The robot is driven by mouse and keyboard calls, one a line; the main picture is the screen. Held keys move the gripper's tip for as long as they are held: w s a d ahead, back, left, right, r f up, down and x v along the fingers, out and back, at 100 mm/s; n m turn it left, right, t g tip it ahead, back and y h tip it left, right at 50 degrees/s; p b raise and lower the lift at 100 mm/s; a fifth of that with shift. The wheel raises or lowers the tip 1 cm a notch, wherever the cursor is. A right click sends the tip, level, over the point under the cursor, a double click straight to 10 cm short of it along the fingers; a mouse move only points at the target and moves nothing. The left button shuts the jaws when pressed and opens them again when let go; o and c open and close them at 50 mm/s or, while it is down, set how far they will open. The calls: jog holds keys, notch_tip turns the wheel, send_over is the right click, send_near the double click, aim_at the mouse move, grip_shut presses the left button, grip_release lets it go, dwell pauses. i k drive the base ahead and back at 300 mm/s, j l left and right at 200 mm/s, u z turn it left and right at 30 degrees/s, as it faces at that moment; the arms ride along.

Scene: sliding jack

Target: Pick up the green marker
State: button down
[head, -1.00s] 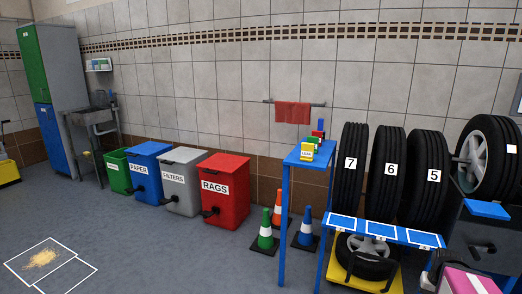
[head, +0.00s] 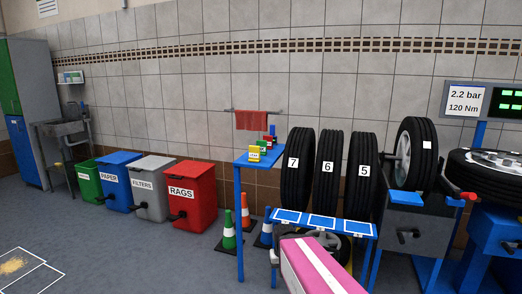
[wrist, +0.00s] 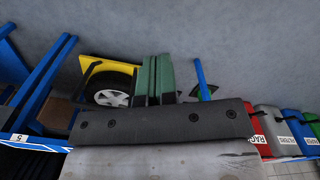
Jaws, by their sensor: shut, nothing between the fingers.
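On the tall narrow blue stand (head: 258,155) in the head view, several small upright coloured pieces stand close together. A green one (head: 263,147) is behind a labelled yellow one (head: 254,153), with red and blue pieces further back. The yellow piece partly covers the green one. A green and white cone (head: 229,232) stands on the floor left of the stand. My gripper (wrist: 158,62) shows in the wrist view with dark green fingers shut together and empty. It points over the floor, apart from the pieces on the stand.
A low blue bench (head: 323,226) with marked pads stands before the tyres (head: 330,172). A wheel (wrist: 108,92) on a yellow base lies near my fingers in the wrist view. Bins (head: 187,195) line the wall.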

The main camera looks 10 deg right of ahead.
aim_at(263, 144)
jog(key=i+j+z, duration=0.1)
jog(key=j, duration=0.25)
jog(key=i+j+z, duration=0.1)
jog(key=i+j, duration=0.2)
jog(key=i+j+z, duration=0.1)
jog(key=j, duration=0.3)
jog(key=i+j+z, duration=0.1)
jog(key=i+j, duration=0.2)
jog(key=i+j+z, duration=0.1)
jog(key=j, duration=0.35)
